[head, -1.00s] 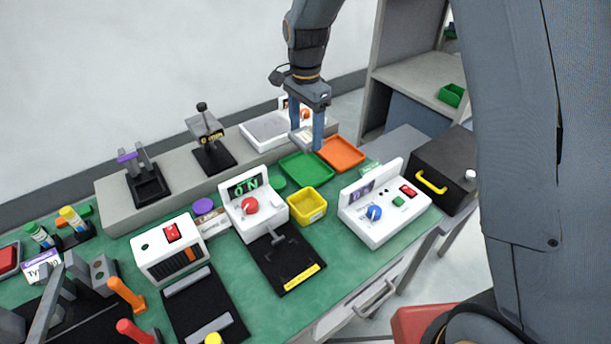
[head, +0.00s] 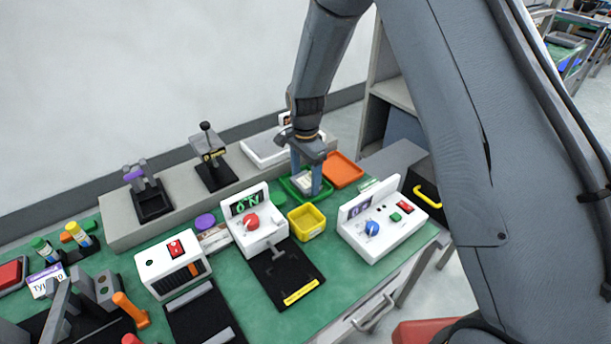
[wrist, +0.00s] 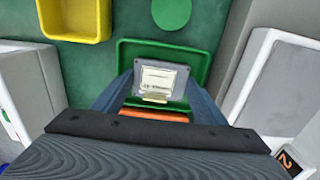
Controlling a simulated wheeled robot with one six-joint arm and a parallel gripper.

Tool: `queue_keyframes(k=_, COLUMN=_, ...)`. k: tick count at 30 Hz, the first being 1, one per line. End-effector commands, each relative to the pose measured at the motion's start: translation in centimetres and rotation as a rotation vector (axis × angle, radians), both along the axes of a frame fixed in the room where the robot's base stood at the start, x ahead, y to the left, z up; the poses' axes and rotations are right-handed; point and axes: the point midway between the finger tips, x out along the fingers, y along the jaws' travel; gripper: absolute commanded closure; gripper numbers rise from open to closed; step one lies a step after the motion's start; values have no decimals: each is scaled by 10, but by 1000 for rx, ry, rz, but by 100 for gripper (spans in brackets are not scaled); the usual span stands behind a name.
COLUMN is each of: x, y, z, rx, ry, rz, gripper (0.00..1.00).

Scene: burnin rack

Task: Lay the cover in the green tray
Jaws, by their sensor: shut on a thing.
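The cover (head: 305,181) is a small grey plate with a pale label, and it also shows in the wrist view (wrist: 178,72). My gripper (head: 307,178) is shut on the cover, one finger on each side of it. The green tray (head: 327,190) lies directly under the cover and fingers; its green rim (wrist: 124,52) surrounds the cover in the wrist view. The cover appears over the tray's inside; I cannot tell whether it touches the floor of the tray. The fingers hide part of the tray.
An orange tray (head: 344,170) adjoins the green tray on the right. A yellow bin (head: 307,223) stands in front. A white device with a red knob (head: 253,222) is front left, one with a blue knob (head: 382,220) front right. A white box (head: 262,149) is on the ledge behind.

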Motion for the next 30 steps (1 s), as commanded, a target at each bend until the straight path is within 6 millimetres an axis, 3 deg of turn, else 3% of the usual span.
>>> queue_keyframes(k=9, x=0, y=0, z=-3, rx=0, ry=0, rz=0, gripper=57)
queue_keyframes(k=10, x=0, y=0, z=-3, rx=0, ry=0, rz=0, gripper=31)
queue_keyframes(k=11, x=0, y=0, z=-3, rx=0, ry=0, rz=0, gripper=26)
queue_keyframes(k=23, x=1, y=0, z=4, rx=1, ry=-2, rz=0, gripper=26)
queue_keyframes(k=30, x=2, y=0, z=37, rx=1, ry=-4, rz=0, gripper=26)
